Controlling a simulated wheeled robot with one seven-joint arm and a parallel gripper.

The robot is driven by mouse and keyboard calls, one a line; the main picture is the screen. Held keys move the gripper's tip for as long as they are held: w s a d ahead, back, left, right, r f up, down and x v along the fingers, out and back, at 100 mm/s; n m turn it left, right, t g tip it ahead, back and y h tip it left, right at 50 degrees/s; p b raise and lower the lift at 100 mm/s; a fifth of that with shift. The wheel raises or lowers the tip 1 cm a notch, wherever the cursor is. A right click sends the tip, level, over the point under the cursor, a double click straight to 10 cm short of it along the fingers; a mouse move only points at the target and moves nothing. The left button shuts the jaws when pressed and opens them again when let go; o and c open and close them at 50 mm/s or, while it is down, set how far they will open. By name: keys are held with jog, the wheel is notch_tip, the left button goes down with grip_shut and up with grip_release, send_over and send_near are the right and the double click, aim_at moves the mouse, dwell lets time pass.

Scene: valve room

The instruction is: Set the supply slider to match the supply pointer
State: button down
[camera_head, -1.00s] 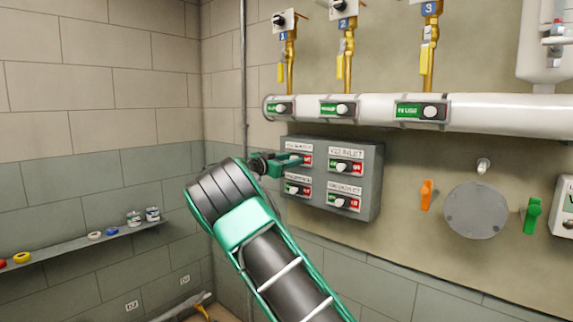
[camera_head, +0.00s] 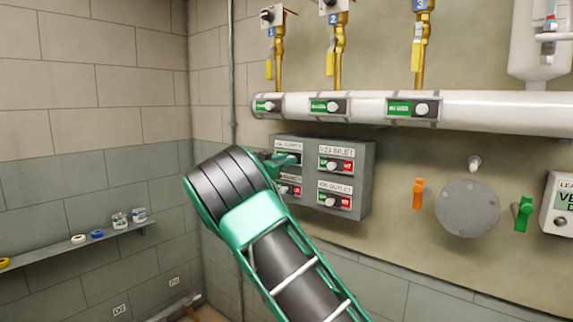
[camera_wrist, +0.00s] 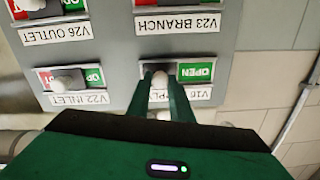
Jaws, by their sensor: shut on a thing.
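The supply slider (camera_wrist: 197,72) is the lower right one in the upside-down wrist view and the upper left one on the grey panel (camera_head: 360,202) in the head view. My gripper (camera_wrist: 160,80) has its two green fingers on either side of the white knob (camera_wrist: 160,78) and is shut on it. Green OPEN shows beside the fingers; no red shows on this slider. In the head view my gripper (camera_head: 288,160) covers most of the slider. I cannot make out the supply pointer.
The inlet slider (camera_head: 336,165), the outlet slider (camera_head: 335,201) and the branch slider (camera_head: 289,190) sit close by on the same panel. A white pipe (camera_head: 470,110) runs above. An orange lever (camera_head: 418,193) and a green lever (camera_head: 523,213) are to the right.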

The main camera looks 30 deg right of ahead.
jog(key=shift+s+d+f, duration=0.1)
jog(key=shift+s, duration=0.05)
jog(key=c, duration=1.6)
grip_release()
jog(key=shift+s, duration=0.1)
jog(key=shift+o, duration=0.2)
jog(key=v, duration=1)
jog(key=shift+a, duration=0.35)
